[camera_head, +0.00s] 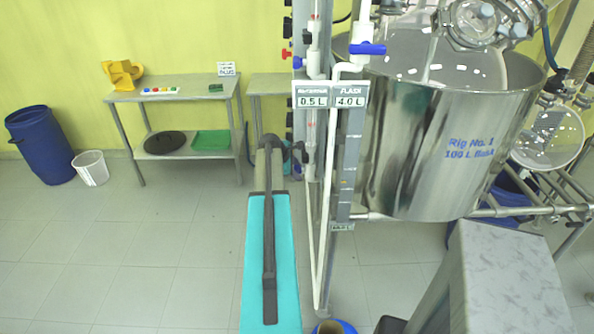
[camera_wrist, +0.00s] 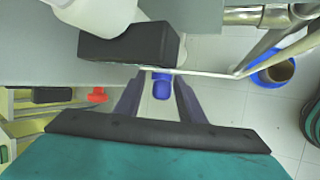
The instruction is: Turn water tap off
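In the wrist view a small blue tap handle (camera_wrist: 161,86) sits below a black block, between the two dark fingers of my gripper (camera_wrist: 157,98). The fingers stand apart with floor showing between them and the handle, so I see no grip on it. In the head view my gripper (camera_head: 295,152) is small and dark at the far end of my teal arm, close to the vertical pipes. The tap handle at my gripper is not clear in the head view. A larger blue valve handle (camera_head: 367,48) sits high on the white pipe, away from my gripper.
A steel vessel (camera_head: 440,140) stands right of the pipes, with signs (camera_head: 333,95) on the panel. A red handle (camera_wrist: 97,95) lies left of my fingers. A side table (camera_head: 180,90) and blue barrel (camera_head: 40,145) are at the left.

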